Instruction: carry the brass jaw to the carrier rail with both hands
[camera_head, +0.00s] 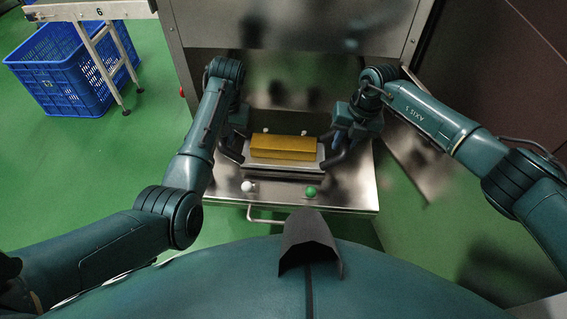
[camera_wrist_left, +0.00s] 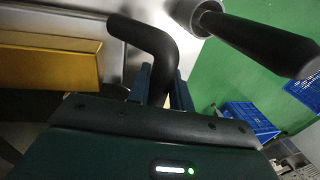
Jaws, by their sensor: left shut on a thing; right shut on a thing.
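The brass jaw (camera_head: 284,148) is a gold block on a pale metal plate above the steel shelf, with a dark bent handle at each end. My left gripper (camera_head: 236,150) is shut on the left handle. In the left wrist view this black handle (camera_wrist_left: 155,50) rises from between the fingers, and the brass jaw (camera_wrist_left: 48,68) lies to its left. My right gripper (camera_head: 341,148) is shut on the right handle, its fingertips partly hidden. I cannot tell whether the jaw touches the shelf. I cannot pick out the carrier rail surely.
The steel shelf (camera_head: 350,196) has a white knob (camera_head: 248,187) and a green knob (camera_head: 310,191) near its front. The steel machine (camera_head: 300,25) stands behind. A black lever (camera_wrist_left: 262,44) is close to my left gripper. A blue crate (camera_head: 70,70) stands at far left.

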